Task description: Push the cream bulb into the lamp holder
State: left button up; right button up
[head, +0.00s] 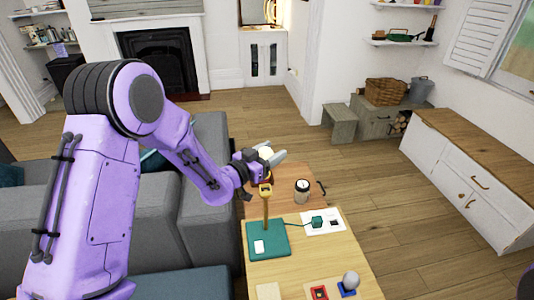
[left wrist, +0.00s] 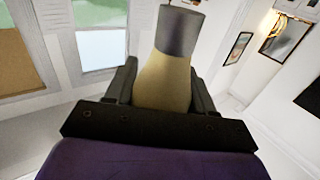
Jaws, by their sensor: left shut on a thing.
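My left gripper (head: 272,160) is shut on the cream bulb (head: 265,152), above the far part of the table. In the left wrist view the cream bulb (left wrist: 165,83) sits between the two fingers, and its grey cap (left wrist: 180,30) points away from the palm. In the head view the cap is hidden. The lamp holder (head: 265,188) is the gold top of an upright stem on a green base (head: 281,238). It stands just below the gripper in the picture. I see no contact between bulb and holder; the exact gap cannot be told.
The wooden table (head: 290,270) also bears a dark-lidded jar (head: 302,191), a white board with a green plug (head: 317,222), a red-framed piece (head: 319,293) and a grey ball on a blue base (head: 350,281). A grey sofa (head: 165,215) is on the left. Open floor lies right.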

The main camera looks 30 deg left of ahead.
pick_arm(q)
notch_tip(320, 180, down, 5)
jog(key=b, duration=0.4)
jog(key=shift+f+b, duration=0.1)
jog(key=shift+b, duration=0.25)
jog(key=shift+f+b, duration=1.1)
jog(key=shift+b, duration=0.05)
dwell(1.4)
jog(key=o, duration=1.2)
jog(key=v, duration=0.7)
dwell(0.6)
